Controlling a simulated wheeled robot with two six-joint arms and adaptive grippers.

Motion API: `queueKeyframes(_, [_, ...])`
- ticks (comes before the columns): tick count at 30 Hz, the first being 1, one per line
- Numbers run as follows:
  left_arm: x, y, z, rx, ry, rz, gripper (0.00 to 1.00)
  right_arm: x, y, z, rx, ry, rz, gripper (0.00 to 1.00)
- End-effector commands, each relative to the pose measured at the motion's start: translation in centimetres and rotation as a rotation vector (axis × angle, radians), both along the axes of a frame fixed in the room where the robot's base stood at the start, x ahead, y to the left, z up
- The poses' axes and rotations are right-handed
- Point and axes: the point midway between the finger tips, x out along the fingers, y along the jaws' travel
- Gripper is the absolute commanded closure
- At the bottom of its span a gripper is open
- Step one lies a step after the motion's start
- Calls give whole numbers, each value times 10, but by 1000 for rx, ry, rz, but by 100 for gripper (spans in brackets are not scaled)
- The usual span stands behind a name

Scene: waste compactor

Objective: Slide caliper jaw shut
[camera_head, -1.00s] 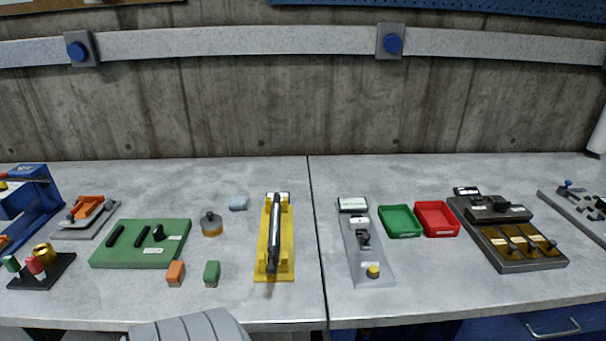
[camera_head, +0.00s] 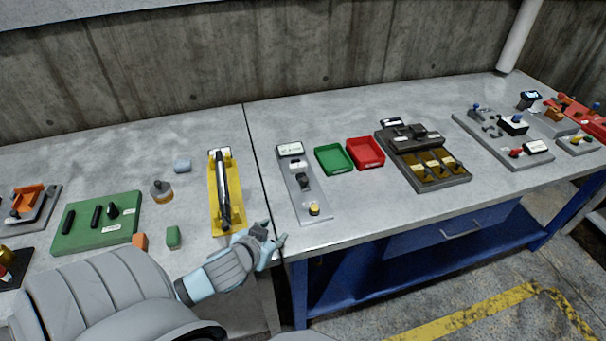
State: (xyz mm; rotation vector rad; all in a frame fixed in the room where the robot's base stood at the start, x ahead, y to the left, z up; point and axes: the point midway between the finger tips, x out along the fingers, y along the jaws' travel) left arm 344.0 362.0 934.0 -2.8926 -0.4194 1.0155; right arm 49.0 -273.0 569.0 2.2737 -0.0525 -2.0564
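A narrow grey plate (camera_head: 325,214) lies on the bench right of the seam, with a white label at its far end. It carries a dark block (camera_head: 303,181) near its middle and a yellow round part (camera_head: 314,208) near its front end. This may be the caliper fixture; the label is too small to read. My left gripper (camera_head: 275,232) is over the bench's front edge, left of and nearer than the plate, apart from it. Its fingers are spread and nothing shows between them. My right gripper is not in view.
A yellow stand (camera_head: 215,211) holding a dark rod lies just left of the seam, close to my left gripper. Green (camera_head: 333,158) and red (camera_head: 366,152) trays sit right of the plate. The bench front right of the plate is clear.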

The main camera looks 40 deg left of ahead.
Motion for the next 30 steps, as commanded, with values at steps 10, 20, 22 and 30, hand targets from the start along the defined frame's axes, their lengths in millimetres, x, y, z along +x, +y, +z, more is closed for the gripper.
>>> queueKeyframes(10, [79, 40, 43, -72, -295, -79, 63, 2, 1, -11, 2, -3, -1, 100])
queueKeyframes(20, [162, 54, 6, -77, -295, -76, 63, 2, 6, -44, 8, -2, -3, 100])
queueKeyframes(22, [176, 56, 1, -77, -295, -78, 63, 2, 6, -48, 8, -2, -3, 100])
queueKeyframes(30, [197, 60, -6, -72, -290, -81, 63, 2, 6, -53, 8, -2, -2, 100])
